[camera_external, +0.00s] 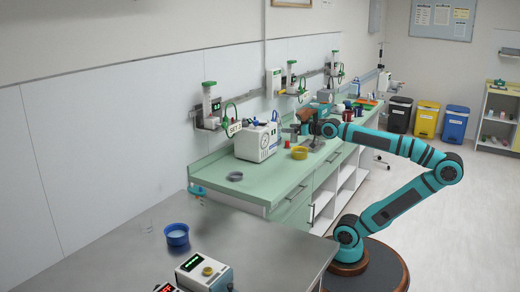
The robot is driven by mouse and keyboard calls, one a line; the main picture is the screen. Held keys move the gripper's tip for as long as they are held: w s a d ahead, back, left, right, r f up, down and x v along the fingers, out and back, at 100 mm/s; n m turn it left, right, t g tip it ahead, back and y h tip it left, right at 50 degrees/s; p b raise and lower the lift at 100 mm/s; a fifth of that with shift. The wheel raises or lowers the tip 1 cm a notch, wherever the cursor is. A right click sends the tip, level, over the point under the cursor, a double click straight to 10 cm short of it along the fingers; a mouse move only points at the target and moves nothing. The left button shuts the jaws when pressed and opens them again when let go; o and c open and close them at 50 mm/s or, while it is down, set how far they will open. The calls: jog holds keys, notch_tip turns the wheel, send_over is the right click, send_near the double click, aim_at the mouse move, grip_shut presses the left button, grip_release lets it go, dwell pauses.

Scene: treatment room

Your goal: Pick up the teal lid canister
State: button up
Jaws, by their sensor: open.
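My arm reaches from the lower right over the green counter (215,175). My gripper (297,130) is above the far part of this counter, to the right of a white device. It is small in this view, with its jaws open. I cannot pick out the teal lid canister for certain. Several small items stand close around the gripper and are partly hidden by it and by the wrist.
The white device (256,141) stands against the wall side. A yellow ring (299,153) and a dark ring (235,176) lie on the counter. Red spools (347,115) stand beyond the wrist.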

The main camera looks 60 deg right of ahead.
jog(key=w+a+r+g+y, duration=0.25)
jog(key=w+a+g, duration=0.25)
jog(key=w+a, duration=0.55)
jog(key=m+g+h, duration=0.1)
jog(key=g+h, duration=0.2)
jog(key=g, duration=0.8)
send_over(197, 189)
notch_tip(197, 189, down, 8)
jog(key=r, duration=0.1)
notch_tip(197, 189, down, 12)
jog(key=shift+a+f, duration=0.1)
jog(key=shift+f, duration=0.05)
jog(key=shift+a+f, duration=0.15)
jog(key=shift+f, duration=2.5)
jog(key=c, duration=1.2)
jog(key=shift+r, duration=0.1)
